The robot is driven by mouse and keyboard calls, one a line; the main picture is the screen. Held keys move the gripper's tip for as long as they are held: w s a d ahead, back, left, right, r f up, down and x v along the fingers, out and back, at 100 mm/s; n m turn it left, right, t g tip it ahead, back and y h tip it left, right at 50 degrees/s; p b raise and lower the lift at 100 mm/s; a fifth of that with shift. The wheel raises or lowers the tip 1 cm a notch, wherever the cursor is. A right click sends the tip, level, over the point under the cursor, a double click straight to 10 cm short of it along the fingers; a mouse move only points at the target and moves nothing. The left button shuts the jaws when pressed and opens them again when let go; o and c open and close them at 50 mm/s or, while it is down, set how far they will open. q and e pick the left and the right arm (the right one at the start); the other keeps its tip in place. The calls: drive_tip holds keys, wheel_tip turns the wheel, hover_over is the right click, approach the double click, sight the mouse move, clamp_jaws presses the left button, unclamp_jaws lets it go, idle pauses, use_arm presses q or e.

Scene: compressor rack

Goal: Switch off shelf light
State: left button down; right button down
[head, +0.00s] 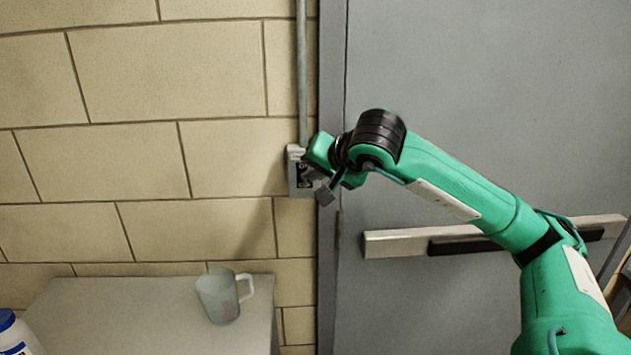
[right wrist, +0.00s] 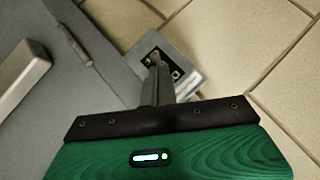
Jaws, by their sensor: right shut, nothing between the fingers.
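A grey switch box (head: 293,182) with a black label plate is fixed to the block wall beside the door frame, below a vertical conduit. In the right wrist view the switch box (right wrist: 189,86) lies just beyond the fingertips, which cover part of its black plate. My right gripper (head: 325,195) is shut and empty in front of the lower right part of the box; in the right wrist view its fingers (right wrist: 155,62) are together. I cannot tell whether they touch the switch. The lever's position is hidden. My left gripper is not in view.
A grey door (head: 440,80) with a push bar (head: 395,243) stands right of the box. A grey cabinet top (head: 120,310) at the lower left holds a translucent mug (head: 218,296) and a blue-capped bottle (head: 14,335). The wall left of the box is clear.

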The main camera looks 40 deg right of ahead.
drive_tip(key=shift+r, duration=0.15)
drive_tip(key=shift+w+d+r, duration=0.25)
drive_tip(key=shift+w+d, duration=0.15)
drive_tip(key=shift+w, duration=0.15)
